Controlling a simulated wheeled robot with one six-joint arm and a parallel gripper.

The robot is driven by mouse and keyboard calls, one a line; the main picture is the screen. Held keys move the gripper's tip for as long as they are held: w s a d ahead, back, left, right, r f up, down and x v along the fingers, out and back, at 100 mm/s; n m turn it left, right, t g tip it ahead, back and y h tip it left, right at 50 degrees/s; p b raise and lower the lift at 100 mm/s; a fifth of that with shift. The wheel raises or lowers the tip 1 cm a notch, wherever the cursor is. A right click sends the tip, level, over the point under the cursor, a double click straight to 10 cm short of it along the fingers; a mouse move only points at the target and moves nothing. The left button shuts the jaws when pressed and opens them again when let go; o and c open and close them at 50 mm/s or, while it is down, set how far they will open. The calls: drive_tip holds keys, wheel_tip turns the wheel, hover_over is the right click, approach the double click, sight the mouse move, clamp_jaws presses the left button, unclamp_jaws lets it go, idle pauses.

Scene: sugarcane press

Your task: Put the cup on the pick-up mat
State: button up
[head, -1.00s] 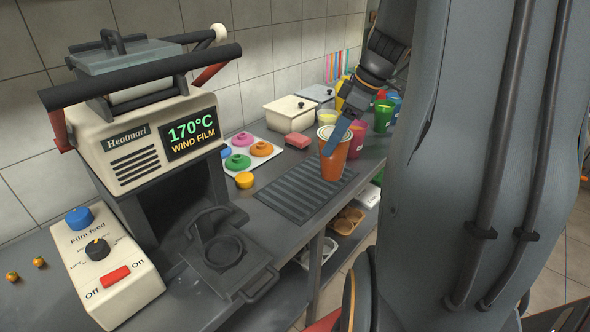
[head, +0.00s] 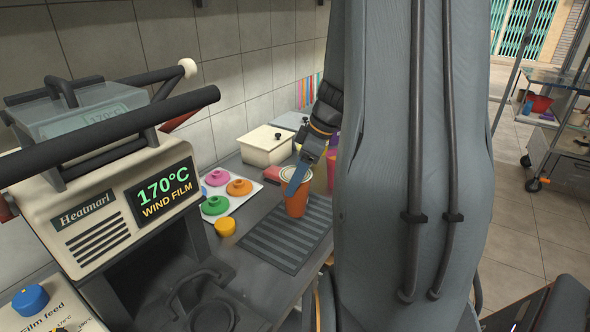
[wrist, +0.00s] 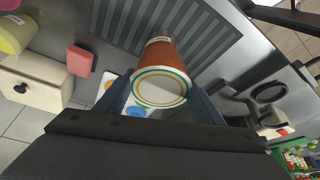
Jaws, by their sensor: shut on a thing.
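The orange cup (head: 296,205) has a pale sealed top with a ringed print. It stands upright over the far left part of the dark ribbed mat (head: 272,247). I cannot tell whether its base touches the mat. My gripper (head: 297,179) is shut on the cup near its top. In the wrist view the cup (wrist: 160,72) sits between my two fingers (wrist: 160,100), lid towards the camera. The ribbed mat (wrist: 195,32) shows behind its base. My arm hides the counter to the right.
The sealing machine (head: 105,205) stands at the near left. Beside the mat are a yellow knob-like piece (head: 225,227), a white tray (head: 250,183) with coloured lids, a red block (head: 273,172) and a cream box (head: 265,147). The mat's near part is bare.

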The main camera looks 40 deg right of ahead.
drive_tip(key=shift+f+p, duration=0.3)
drive_tip(key=shift+f, duration=2)
drive_tip(key=o, duration=2)
drive_tip(key=shift+c, duration=0.2)
drive_tip(key=shift+d+r, duration=0.1)
drive_tip(key=shift+r, duration=0.3)
drive_tip(key=b+v, duration=0.2)
drive_tip(key=v, duration=0.9)
drive_tip(key=shift+s+r, duration=0.15)
drive_tip(key=shift+r, duration=0.05)
